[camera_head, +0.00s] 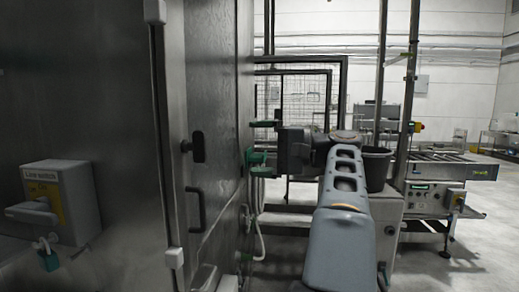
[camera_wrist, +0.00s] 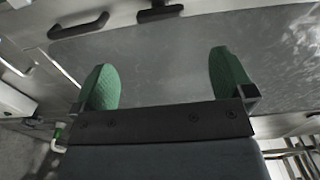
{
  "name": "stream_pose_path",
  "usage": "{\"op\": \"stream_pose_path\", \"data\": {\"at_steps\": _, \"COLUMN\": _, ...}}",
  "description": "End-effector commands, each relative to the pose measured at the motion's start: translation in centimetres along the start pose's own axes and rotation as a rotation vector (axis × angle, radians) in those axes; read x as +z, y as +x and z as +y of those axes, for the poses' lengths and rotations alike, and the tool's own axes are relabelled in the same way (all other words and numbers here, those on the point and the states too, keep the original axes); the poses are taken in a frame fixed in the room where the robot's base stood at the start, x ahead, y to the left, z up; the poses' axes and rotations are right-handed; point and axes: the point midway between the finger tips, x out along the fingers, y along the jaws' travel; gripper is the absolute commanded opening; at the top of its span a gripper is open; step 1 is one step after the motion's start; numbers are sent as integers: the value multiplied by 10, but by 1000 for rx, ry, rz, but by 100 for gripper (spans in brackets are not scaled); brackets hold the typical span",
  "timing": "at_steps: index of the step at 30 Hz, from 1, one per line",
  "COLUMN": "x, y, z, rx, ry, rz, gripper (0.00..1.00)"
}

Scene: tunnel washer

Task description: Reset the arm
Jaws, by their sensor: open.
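My gripper (camera_head: 262,144) is in the middle of the head view, at the end of my grey arm. It points left toward the steel side of the washer (camera_head: 215,130). In the wrist view my gripper (camera_wrist: 164,80) shows two green finger pads spread wide with nothing between them. Behind the pads is a scuffed flat metal panel (camera_wrist: 165,60). I cannot tell whether the fingers touch the panel.
A grey switch box (camera_head: 58,200) with a handle juts from the steel wall at left. Dark door handles (camera_head: 195,208) stick out near my gripper. A dark bucket (camera_head: 376,168) and a roller conveyor (camera_head: 440,160) stand at right. Open floor (camera_head: 480,240) lies at far right.

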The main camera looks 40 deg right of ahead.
Motion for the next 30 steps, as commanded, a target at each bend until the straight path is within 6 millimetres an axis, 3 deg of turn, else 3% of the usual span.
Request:
{"op": "stream_pose_path", "data": {"at_steps": 14, "x": -3, "y": 0, "z": 0, "rx": -1, "ry": -12, "rz": 18, "gripper": 100}}
{"op": "stream_pose_path", "data": {"at_steps": 17, "x": -22, "y": -2, "z": 18, "rx": 59, "ry": 0, "rz": 106, "gripper": 100}}
{"op": "stream_pose_path", "data": {"at_steps": 20, "x": -45, "y": -9, "z": 65, "rx": 180, "ry": 60, "rz": 224, "gripper": 100}}
{"op": "stream_pose_path", "data": {"at_steps": 23, "x": -52, "y": -5, "z": 134, "rx": 414, "ry": 115, "rz": 319, "gripper": 100}}
{"op": "stream_pose_path", "data": {"at_steps": 26, "x": -28, "y": 13, "z": 201, "rx": 710, "ry": 86, "rz": 308, "gripper": 100}}
{"op": "stream_pose_path", "data": {"at_steps": 30, "x": 35, "y": 34, "z": 272, "rx": 1104, "ry": -128, "rz": 142, "gripper": 100}}
